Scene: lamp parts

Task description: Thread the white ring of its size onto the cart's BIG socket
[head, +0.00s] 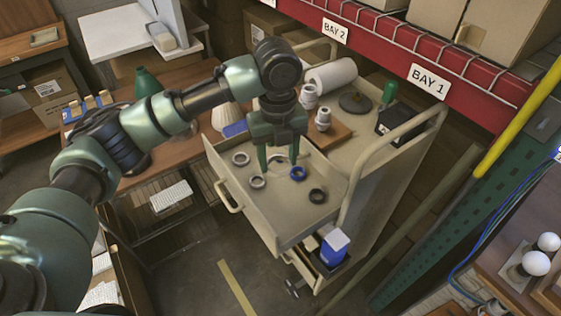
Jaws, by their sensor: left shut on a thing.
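My left gripper (279,163) hangs over the open drawer (282,229) of the cart, fingers pointing down. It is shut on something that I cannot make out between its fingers. Two white rings show in the drawer, one at the back left (241,158) and one below the left fingertip (258,182). A blue ring (298,174) shows just below the right fingertip, and a dark ring (317,196) is further right. Two white sockets stand on the cart top, one behind (309,97) and one in front (322,119); which is BIG is unclear. My right gripper is out of view.
The cart top also holds a white roll (332,75), a dark disc (355,103), a green bottle (389,93) and a black box (400,123). The cart's handle rail (395,150) rises at the right. A red shelf beam (380,50) runs behind.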

